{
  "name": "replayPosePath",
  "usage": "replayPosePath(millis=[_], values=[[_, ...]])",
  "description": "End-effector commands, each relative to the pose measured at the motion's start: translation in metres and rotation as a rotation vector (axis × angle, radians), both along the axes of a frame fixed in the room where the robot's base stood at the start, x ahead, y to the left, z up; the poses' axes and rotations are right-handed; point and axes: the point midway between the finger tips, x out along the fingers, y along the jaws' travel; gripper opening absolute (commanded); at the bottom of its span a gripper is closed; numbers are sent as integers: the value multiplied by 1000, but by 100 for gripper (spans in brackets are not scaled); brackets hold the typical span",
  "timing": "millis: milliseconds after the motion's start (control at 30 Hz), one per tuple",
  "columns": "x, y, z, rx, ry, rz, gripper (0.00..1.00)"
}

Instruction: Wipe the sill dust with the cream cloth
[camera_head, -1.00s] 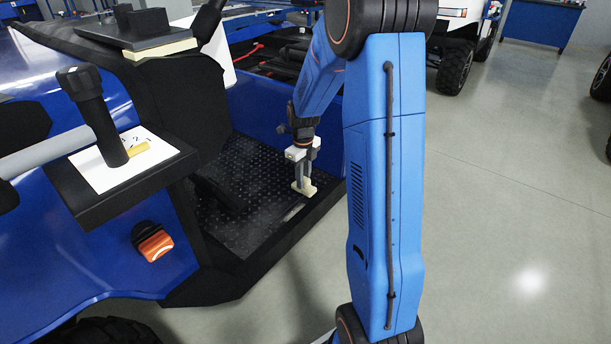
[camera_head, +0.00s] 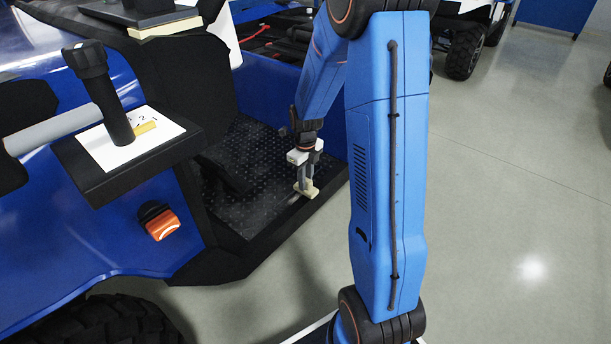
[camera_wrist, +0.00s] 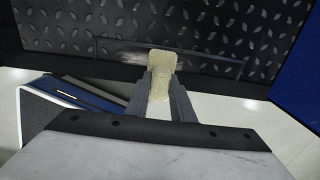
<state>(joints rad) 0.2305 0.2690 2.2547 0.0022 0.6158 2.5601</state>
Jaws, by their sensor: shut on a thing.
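My gripper (camera_head: 308,184) is shut on the cream cloth (camera_head: 304,191), low at the outer edge of the vehicle's dark floor opening. In the wrist view the cream cloth (camera_wrist: 160,65) sticks out beyond the fingertips of my gripper (camera_wrist: 160,85). The cloth lies over or just above the dark sill (camera_wrist: 100,62); I cannot tell whether it presses on it. A pale dusty streak (camera_wrist: 130,56) shows on the sill left of the cloth, with a fainter smear to its right. The cloth hides the sill beneath it.
Black tread-plate floor (camera_head: 250,165) lies inside the opening. A blue panel (camera_wrist: 300,85) stands close at the right in the wrist view. A black shelf (camera_head: 85,180) with paper and a black handle juts out at left. Grey floor (camera_head: 500,220) is clear at right.

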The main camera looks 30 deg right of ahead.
Motion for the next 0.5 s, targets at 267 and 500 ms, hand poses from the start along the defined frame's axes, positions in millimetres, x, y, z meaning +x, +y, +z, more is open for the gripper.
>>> replayPosePath(millis=[267,500], values=[[9,3,-14,0,0,1,3],[23,9,-14,1,1,1,3]])
